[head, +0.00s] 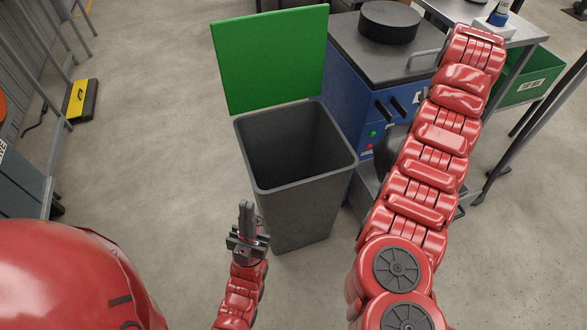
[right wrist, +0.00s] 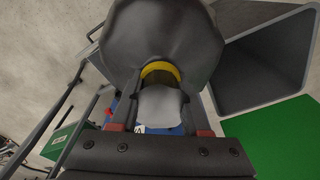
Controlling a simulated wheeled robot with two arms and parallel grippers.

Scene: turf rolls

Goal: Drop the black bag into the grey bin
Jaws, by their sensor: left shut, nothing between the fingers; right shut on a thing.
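The grey bin (head: 290,205) stands in the middle of the head view, its green lid (head: 270,60) swung up and open. Its inside looks empty. The black bag (right wrist: 165,40) has a yellow band around its neck and hangs from my right gripper (right wrist: 160,128), which is shut on the neck. In the right wrist view the bag is beside the bin (right wrist: 262,62), not over its opening. In the head view a dark part of the bag (head: 394,146) shows behind my right arm, which hides that gripper. My left gripper (head: 246,222) is shut and empty, in front of the bin.
A blue machine (head: 345,90) with a dark top and a black disc (head: 389,22) stands right behind the bin. A table (head: 465,14) and green crate (head: 530,78) are at the upper right. A yellow and black object (head: 81,101) lies at left. Floor left of the bin is clear.

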